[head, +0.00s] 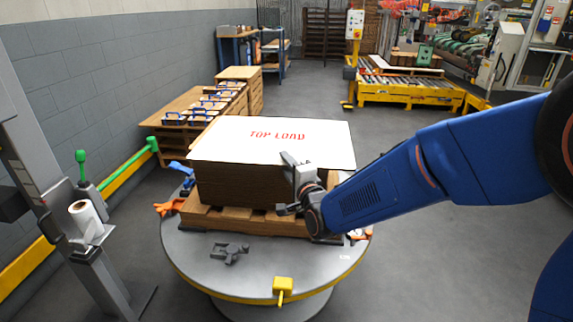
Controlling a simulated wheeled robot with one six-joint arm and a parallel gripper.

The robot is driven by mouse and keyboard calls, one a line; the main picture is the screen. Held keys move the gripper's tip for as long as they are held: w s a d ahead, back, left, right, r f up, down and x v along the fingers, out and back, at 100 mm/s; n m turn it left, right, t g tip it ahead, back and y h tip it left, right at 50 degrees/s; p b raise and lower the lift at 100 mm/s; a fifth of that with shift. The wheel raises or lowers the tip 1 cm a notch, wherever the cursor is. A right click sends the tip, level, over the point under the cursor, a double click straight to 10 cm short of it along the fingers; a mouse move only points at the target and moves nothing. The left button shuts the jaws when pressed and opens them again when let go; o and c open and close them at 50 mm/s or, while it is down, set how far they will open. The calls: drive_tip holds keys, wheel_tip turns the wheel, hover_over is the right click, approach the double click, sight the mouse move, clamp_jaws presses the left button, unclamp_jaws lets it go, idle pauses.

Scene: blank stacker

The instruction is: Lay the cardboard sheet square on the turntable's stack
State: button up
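The white cardboard sheet (240,148) with red "TOP LOAD" print lies on top of the brown stack (240,188). Its right end sticks out past the stack's right side, and its edges do not line up fully with the stack. The stack stands on a wooden pallet (205,218) on the round grey turntable (205,262). My gripper (284,184) is at the sheet's front edge, right of the middle. Its jaws look spread, one above the sheet's edge and one lower, in front of the stack. Contact with the sheet cannot be told.
A dark grey clamp-like part (229,253) lies on the turntable's front. Orange clamps (170,207) and blue clamps (182,172) sit by the pallet. A grey post with a film roll (84,216) stands at left. A pallet with blue-handled tools (205,105) is behind; floor at right is clear.

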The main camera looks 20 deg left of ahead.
drive_tip(key=shift+r, duration=0.1)
drive_tip(key=shift+s+d, duration=0.15)
drive_tip(key=v, duration=1.1)
drive_tip(key=shift+s+d, duration=0.2)
drive_tip(key=shift+d, duration=0.05)
